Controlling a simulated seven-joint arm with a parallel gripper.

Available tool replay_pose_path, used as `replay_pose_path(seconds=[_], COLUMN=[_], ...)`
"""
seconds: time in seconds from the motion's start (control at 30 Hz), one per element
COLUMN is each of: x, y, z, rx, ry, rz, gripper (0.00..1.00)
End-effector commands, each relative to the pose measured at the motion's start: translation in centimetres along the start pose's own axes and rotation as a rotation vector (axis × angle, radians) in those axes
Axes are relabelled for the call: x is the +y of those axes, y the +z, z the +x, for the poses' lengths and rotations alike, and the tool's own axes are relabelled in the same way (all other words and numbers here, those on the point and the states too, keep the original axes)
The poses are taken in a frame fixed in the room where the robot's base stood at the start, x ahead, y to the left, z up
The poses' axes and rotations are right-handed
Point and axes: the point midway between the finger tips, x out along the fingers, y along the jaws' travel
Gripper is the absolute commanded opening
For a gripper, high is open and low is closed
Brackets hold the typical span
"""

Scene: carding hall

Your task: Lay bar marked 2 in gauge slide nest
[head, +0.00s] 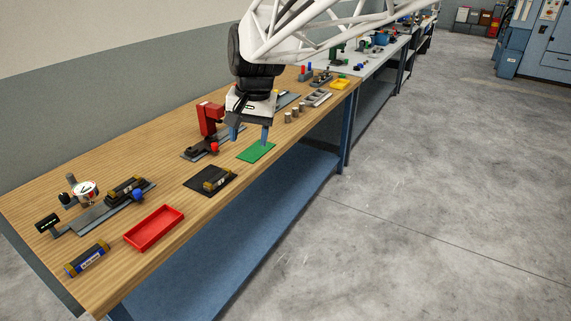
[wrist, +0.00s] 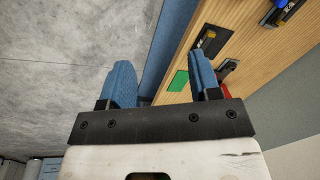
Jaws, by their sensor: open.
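My gripper (head: 250,137) is open and empty, its blue fingers above the bench by the green mat (head: 257,151). Its fingers also show in the wrist view (wrist: 163,80). A dark bar with yellowish ends (head: 214,179) lies on a black mat (head: 198,187), left of the gripper. A third bar, blue with yellow ends (head: 87,259), lies at the bench's near left. The markings are too small to read.
A red tray (head: 154,229) lies near the bench's front edge. A red press-like fixture (head: 210,120) stands behind the black mat. Bare wood lies between red tray and black mat.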

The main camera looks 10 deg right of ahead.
Motion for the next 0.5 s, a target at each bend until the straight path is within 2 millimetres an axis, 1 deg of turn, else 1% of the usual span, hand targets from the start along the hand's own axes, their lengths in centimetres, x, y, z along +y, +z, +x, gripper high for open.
replay_pose_path(seconds=[0.03,0.1,0.33,0.5], x=[1.2,2.6,7.0,10.1], y=[1.1,2.4,6.8,10.1], z=[-0.2,-0.3,-0.2,0.2], rx=[0.011,0.023,0.065,0.094], ry=[0.003,0.008,0.027,0.044], rz=[-0.011,-0.031,-0.095,-0.143], gripper=[0.57,0.57,0.57,0.57])
